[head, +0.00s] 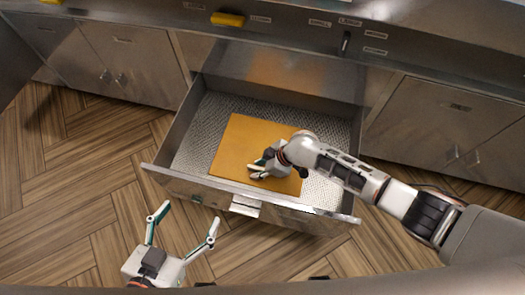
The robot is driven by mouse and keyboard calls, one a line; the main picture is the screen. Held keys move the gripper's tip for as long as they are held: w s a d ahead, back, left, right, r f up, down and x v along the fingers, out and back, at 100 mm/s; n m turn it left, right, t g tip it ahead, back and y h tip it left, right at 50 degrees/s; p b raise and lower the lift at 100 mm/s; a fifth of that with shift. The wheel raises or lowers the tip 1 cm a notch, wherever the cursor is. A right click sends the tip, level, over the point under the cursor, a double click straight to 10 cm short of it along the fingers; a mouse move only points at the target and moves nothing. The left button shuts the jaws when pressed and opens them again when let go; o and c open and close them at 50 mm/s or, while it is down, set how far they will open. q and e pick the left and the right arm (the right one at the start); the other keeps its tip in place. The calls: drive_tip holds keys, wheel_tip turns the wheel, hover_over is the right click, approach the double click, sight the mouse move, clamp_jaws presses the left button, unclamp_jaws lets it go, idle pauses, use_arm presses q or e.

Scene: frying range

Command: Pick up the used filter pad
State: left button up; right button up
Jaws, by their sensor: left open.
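The used filter pad (238,142) is a flat orange-brown square. It lies on the textured floor of an open metal drawer (190,130). My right gripper (256,169) is over the front middle part of the pad, its fingers pointing left. Its wrist and arm hide the pad's right side. Whether its fingers touch or grip the pad cannot be told. My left gripper (186,219) is open and empty in front of the drawer, at the lower left, apart from the pad.
The drawer's front panel (290,214) with its handle (245,205) stands between my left gripper and the pad. Closed metal cabinets (128,66) flank the drawer. Yellow handles (228,19) sit on the range front above. The wooden floor (60,190) at left is clear.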

drive_tip(key=shift+w+r, duration=0.1)
drive_tip(key=shift+r, duration=0.15)
clamp_jaws()
